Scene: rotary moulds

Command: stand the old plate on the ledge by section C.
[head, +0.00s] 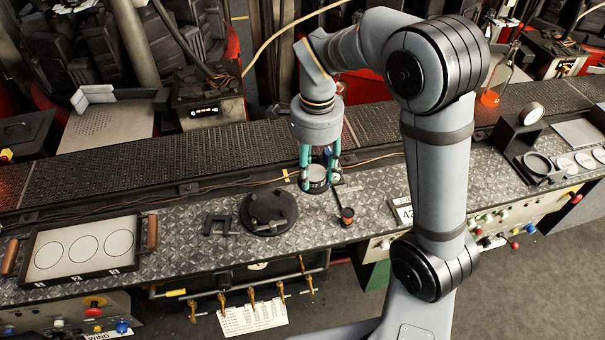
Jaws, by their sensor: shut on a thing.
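My gripper (319,180) points down over the patterned metal bench, with its teal fingers shut on a small round piece (318,174). The piece has a pale top and a dark side with light marks. I cannot tell whether it is the old plate, or whether it touches the bench. A dark round plate (268,211) with raised lugs lies on the bench to the left of my gripper. No ledge or section marked C can be made out.
A small dark cup with a red rim (347,215) and a thin rod stand close right of my gripper. A dark ribbed belt (130,166) runs behind.

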